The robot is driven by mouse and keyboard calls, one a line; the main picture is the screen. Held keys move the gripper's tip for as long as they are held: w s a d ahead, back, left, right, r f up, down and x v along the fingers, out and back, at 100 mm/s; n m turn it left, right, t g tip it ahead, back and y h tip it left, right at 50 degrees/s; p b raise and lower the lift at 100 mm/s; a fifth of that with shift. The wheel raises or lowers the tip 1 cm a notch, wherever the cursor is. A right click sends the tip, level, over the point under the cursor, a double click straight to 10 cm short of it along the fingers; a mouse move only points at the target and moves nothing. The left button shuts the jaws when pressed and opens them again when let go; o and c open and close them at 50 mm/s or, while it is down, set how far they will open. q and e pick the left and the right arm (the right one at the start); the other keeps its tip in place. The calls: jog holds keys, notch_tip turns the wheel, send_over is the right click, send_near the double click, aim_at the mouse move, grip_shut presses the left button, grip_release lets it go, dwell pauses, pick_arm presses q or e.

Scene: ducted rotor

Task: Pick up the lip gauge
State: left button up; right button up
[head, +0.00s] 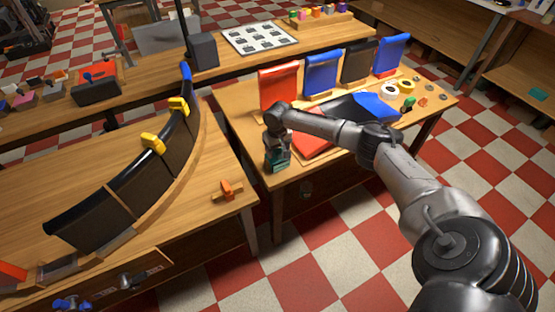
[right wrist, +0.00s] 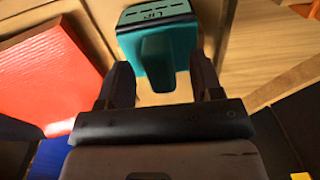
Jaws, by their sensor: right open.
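The lip gauge (right wrist: 158,40) is a teal block with a dark marked label reading "LIP" and a teal grip part that points toward my right gripper. In the head view the teal gauge (head: 277,160) shows at the near left corner of the right table, partly hidden by my gripper. My right gripper (right wrist: 161,72) is open, with one dark finger on each side of the gauge's grip part. I cannot tell whether either finger touches it. In the head view the right gripper (head: 277,143) is just over the gauge. My left gripper is not in view.
Red (head: 278,88) and blue (head: 324,73) panels stand at the back of the right table (head: 240,120). A red pad (head: 313,146) lies right of the gauge. Tape rolls (head: 389,91) lie farther right. A curved dark assembly (head: 140,185) with yellow clamps (head: 152,143) stands on the left table.

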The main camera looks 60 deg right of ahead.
jog(key=shift+f, duration=0.8)
jog(key=c, duration=1.1)
jog(key=shift+o, duration=0.2)
jog(key=shift+r, duration=0.2)
jog(key=shift+r, duration=0.6)
jog(key=r, duration=0.1)
jog(key=r+p, duration=0.1)
jog(key=r, duration=0.1)
jog(key=shift+s+a, duration=0.15)
jog(key=shift+s, duration=0.15)
jog(key=s+a+r+p, duration=0.6)
jog(key=s+r+p, duration=0.3)
jog(key=r+p, duration=0.1)
jog(key=shift+s+r+p, duration=0.15)
jog(key=shift+r+p, duration=0.25)
jog(key=shift+r, duration=0.4)
